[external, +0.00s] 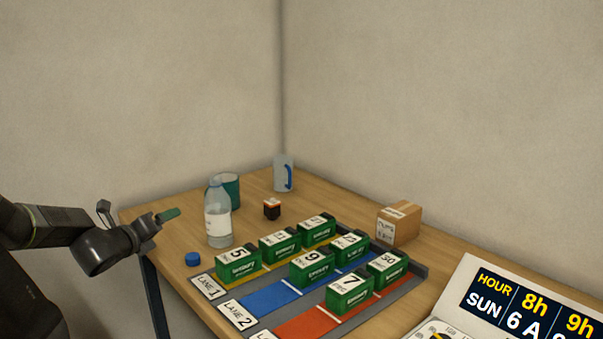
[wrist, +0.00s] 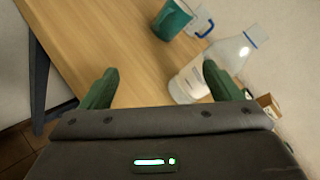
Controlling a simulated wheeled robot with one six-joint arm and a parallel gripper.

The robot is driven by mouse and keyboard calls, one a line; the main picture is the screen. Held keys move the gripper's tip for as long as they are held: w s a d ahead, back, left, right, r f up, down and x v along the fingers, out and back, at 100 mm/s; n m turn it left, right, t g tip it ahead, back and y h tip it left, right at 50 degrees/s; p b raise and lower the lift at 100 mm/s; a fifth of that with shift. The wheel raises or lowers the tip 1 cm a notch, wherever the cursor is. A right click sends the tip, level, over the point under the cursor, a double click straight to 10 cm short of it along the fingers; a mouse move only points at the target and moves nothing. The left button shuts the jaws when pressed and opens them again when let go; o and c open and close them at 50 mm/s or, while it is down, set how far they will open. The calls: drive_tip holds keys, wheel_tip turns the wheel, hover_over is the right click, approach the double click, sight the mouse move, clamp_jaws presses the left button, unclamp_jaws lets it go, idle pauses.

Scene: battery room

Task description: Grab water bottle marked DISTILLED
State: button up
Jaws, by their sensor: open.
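A clear water bottle (external: 217,212) with a white label stands upright on the table near its left end. The label's writing is too small to read. In the wrist view the bottle (wrist: 222,65) is at the upper right, partly behind my right green fingertip. My gripper (external: 168,215) is left of the bottle in the external view, at about the height of its body and apart from it. In the wrist view my gripper (wrist: 157,85) has its two green fingers wide apart, with bare table between them. It is open and empty.
A teal cup (external: 231,188) stands just behind the bottle. A blue cap (external: 193,259) lies in front. Several green numbered batteries (external: 238,262) sit on coloured lanes to the right.

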sight(207, 218)
drive_tip(key=d+m+h+b, duration=0.1)
drive_tip(key=m+h, duration=0.1)
drive_tip(key=m, duration=0.1)
drive_tip(key=d+m+h+b, duration=0.1)
drive_tip(key=m, duration=0.2)
drive_tip(key=d+f+m+h+b, duration=0.1)
drive_tip(key=m+h, duration=0.1)
drive_tip(key=m, duration=0.2)
drive_tip(key=shift+s+d+h, duration=0.1)
drive_tip(key=shift+d+h, duration=0.2)
drive_tip(key=shift+d, duration=0.1)
drive_tip(key=m, duration=0.1)
drive_tip(key=d+m+h+b, duration=0.1)
drive_tip(key=shift+s+r+m+g, duration=0.2)
drive_tip(key=shift+m+g, duration=0.1)
drive_tip(key=shift+m, duration=0.1)
drive_tip(key=shift+w+d, duration=0.15)
drive_tip(key=shift+d, duration=0.05)
drive_tip(key=x, duration=0.8)
drive_tip(key=shift+d, duration=0.1)
drive_tip(key=shift+d+x, duration=0.25)
drive_tip(key=shift+x, duration=2.35)
drive_tip(key=shift+s+a+f, duration=0.1)
drive_tip(key=shift+s, duration=0.15)
drive_tip(key=shift+c, duration=0.3)
